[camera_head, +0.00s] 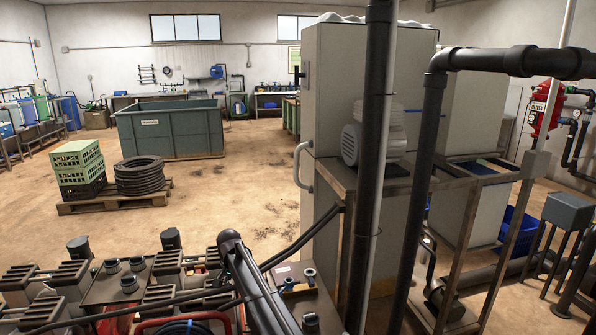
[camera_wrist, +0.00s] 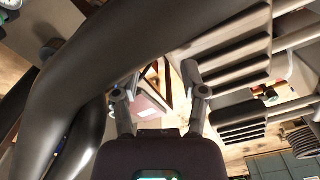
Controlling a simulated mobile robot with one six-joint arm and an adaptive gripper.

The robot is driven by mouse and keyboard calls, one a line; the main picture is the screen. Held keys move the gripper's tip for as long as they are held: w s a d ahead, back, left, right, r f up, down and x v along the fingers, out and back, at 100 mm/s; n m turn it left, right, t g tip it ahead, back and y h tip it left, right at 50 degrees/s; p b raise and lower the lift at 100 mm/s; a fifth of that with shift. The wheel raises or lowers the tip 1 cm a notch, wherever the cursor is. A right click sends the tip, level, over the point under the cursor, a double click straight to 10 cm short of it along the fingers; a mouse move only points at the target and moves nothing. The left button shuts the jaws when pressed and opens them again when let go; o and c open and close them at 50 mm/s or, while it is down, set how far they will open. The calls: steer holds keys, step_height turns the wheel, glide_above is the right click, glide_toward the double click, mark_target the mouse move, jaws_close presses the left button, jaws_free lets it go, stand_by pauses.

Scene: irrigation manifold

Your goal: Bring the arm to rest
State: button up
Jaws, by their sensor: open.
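My gripper (camera_wrist: 162,76) shows in the wrist view with its two fingers spread apart. Nothing is between the fingertips. A thick dark pipe (camera_wrist: 140,45) crosses the wrist view close to the camera, on the upper left side of the fingers. Ribbed grey blocks (camera_wrist: 230,65) lie just right of the right finger. I cannot tell whether the fingers touch any of these. In the head view I cannot make out my gripper for certain among the dark pipes at the bottom.
Ribbed manifold blocks (camera_head: 165,265) fill the lower left. A grey cabinet (camera_head: 335,90) and vertical dark pipe (camera_head: 370,170) stand close in the middle. Pipework with a red tank (camera_head: 546,108) is at right. Open floor (camera_head: 235,185) lies beyond, with crates (camera_head: 78,165) and a green bin (camera_head: 170,135).

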steer(key=s+d+n, duration=0.1)
steer(key=s+d, duration=0.4)
steer(key=d, duration=0.6)
steer(key=s+d, duration=0.6)
steer(key=d, duration=0.5)
steer(key=s+d+n, duration=0.2)
steer(key=s+d, duration=1.5)
steer(key=s, duration=0.1)
step_height(320, 180, down, 22)
steer(key=w+b, duration=0.1)
steer(key=b, duration=2.1)
step_height(320, 180, up, 31)
steer(key=p, duration=3)
steer(key=shift+w+a+f+p, duration=0.15)
steer(key=shift+a+p, duration=0.1)
steer(key=shift+p, duration=0.15)
steer(key=shift+a, duration=0.1)
